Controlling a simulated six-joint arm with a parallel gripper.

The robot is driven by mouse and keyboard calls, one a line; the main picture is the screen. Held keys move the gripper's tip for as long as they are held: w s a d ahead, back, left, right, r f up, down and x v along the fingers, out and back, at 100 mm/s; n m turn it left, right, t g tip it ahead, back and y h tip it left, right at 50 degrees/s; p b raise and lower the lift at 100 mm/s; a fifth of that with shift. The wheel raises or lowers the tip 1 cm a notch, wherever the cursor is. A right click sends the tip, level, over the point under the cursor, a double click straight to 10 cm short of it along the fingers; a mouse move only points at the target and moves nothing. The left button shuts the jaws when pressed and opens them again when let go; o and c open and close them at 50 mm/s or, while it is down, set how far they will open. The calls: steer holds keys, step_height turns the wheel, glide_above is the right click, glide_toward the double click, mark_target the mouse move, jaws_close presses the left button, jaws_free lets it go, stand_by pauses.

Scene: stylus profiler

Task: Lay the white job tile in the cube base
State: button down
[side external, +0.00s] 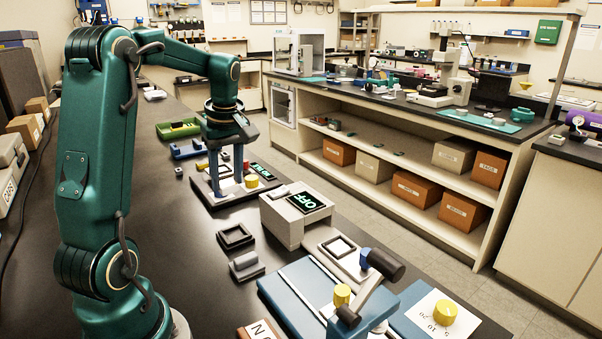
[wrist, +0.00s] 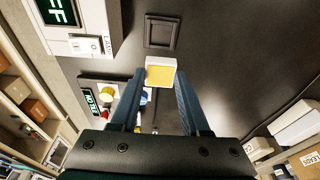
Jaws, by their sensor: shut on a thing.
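My gripper (wrist: 160,78) is shut on a small white square piece with a yellow face (wrist: 161,73), which I take for the white job tile. It sits between the two blue fingertips in the wrist view.
The dark board has a yellow knob (side external: 252,181) and a green display. A grey box with an OFF display (side external: 285,222) stands right of the black frame. A small grey block (side external: 247,266) lies in front. A second black frame (side external: 340,246) sits on a pale plate.

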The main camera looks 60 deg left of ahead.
mark_target(230, 192)
steer(key=shift+w+d+f, duration=0.1)
steer(key=shift+f, duration=2.55)
steer(key=shift+f, duration=0.1)
steer(key=shift+d+x, duration=0.25)
steer(key=shift+x, duration=0.9)
steer(key=shift+d+x, duration=0.25)
steer(key=shift+x, duration=0.95)
steer(key=shift+f, duration=0.35)
steer(key=shift+f, duration=0.35)
steer(key=shift+f, duration=0.15)
steer(key=shift+v, duration=0.85)
steer(key=shift+a, duration=0.2)
